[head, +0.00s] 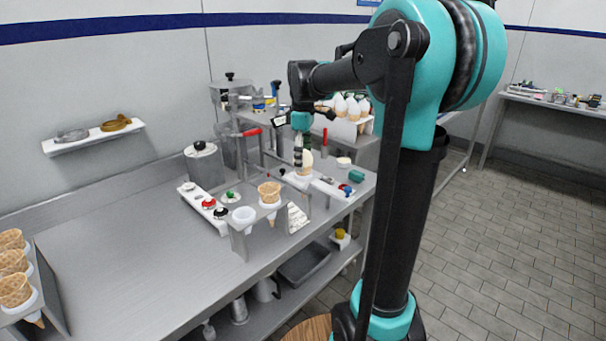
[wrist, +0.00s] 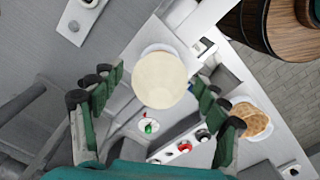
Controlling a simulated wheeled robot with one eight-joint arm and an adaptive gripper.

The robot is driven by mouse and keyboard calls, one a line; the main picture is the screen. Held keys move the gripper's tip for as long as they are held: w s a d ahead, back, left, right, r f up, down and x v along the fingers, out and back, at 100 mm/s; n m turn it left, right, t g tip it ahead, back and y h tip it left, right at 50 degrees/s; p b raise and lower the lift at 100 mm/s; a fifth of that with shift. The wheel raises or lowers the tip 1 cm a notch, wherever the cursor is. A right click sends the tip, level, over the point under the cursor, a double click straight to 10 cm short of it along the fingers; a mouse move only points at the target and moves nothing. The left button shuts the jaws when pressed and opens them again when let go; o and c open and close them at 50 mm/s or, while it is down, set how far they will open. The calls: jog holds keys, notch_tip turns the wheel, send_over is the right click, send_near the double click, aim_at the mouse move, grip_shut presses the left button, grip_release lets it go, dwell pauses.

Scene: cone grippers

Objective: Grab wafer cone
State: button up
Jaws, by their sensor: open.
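My gripper (wrist: 158,82) is open, with its green-padded fingers on either side of a pale cream round-topped item (wrist: 160,79). Gaps show between both fingers and this item. In the head view my gripper (head: 299,158) hangs over the right part of the counter, beside the cream item (head: 307,158), which stands above the counter; its lower part is partly hidden. A tan wafer cone (head: 269,190) stands upright in a metal holder, nearer the camera; in the wrist view this cone (wrist: 250,119) lies right, outside the fingers. More wafer cones (head: 14,263) stand in a rack at far left.
An empty white ring (head: 243,215) sits beside the cone in the metal holder (head: 240,240). The counter's left middle (head: 130,240) is clear.

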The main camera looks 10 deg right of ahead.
jog(key=shift+f, duration=1.1)
jog(key=c, duration=0.9)
jog(key=shift+r, duration=0.15)
